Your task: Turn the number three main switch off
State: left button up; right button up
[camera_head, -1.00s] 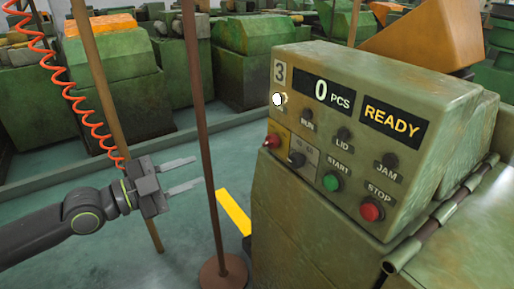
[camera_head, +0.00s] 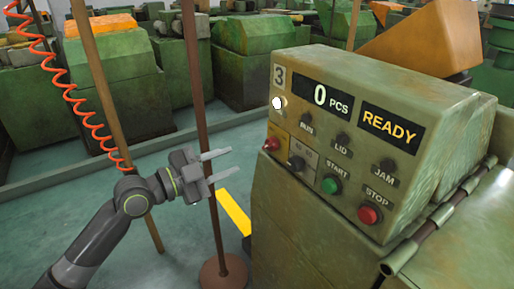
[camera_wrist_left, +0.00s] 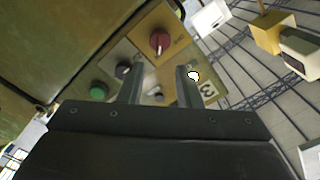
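The number three machine's sloped panel carries a "3" label (camera_head: 279,75), a display reading 0 PCS and a READY sign. A red rotary knob on a yellow plate (camera_head: 272,143), likely the main switch, is at the panel's lower left. It also shows in the left wrist view (camera_wrist_left: 159,41), beyond the fingers, with a pale mark on its lower part. A white lamp (camera_head: 278,102) glows above it. My left gripper (camera_head: 230,162) is open and empty, left of the panel and apart from the knob. My right gripper is out of view.
Nearby are a black selector knob (camera_head: 296,162), a green START button (camera_head: 331,185) and a red STOP button (camera_head: 369,214). A brown post (camera_head: 203,130) stands close to my left gripper. A coiled red hose (camera_head: 75,100) hangs at left.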

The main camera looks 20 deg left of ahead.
aim_at(265, 147)
pick_arm(q)
jog(key=p+x, duration=0.1)
jog(key=x, duration=0.8)
jog(key=shift+p, duration=0.35)
grip_shut()
